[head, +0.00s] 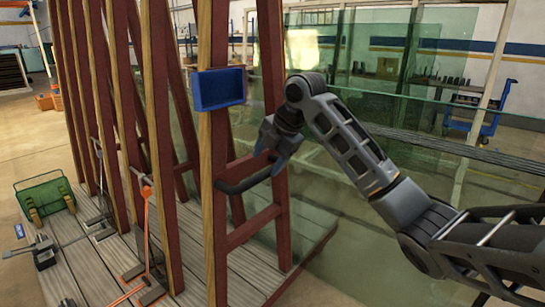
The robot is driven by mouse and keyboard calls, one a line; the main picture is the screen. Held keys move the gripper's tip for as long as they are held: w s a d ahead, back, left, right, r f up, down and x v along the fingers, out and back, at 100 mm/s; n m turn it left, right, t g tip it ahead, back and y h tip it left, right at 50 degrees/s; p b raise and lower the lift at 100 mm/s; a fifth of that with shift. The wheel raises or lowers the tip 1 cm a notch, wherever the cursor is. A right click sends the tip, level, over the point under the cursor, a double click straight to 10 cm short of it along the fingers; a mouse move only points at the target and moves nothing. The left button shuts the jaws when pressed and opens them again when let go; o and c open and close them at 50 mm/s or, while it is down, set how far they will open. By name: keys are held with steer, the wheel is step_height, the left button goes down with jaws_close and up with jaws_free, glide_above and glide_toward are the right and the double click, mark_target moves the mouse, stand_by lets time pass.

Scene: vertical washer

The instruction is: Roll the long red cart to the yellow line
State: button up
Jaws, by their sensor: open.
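The long red cart (212,150) fills the left and middle of the head view. It has tall slanted posts in dark red and wood colour above a plank deck. A dark curved handle (243,184) sticks out from its near frame, below a blue holder (218,89). My gripper (272,158) is open at the right end of this handle, with its fingers pointing down and left. I cannot tell whether the fingers touch the handle or surround it. I cannot make out a yellow line on the floor.
Large glass sheets stand behind my arm. A green crate (45,196) and a tool with an orange handle (147,225) are on the cart's deck. A blue trolley (487,113) stands at the back right. Some open floor shows at far left.

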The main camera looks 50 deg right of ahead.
mark_target(258, 176)
steer(key=shift+b+x, duration=2.3)
steer(key=shift+x, duration=2.3)
steer(key=shift+w+r, duration=0.1)
jaws_close()
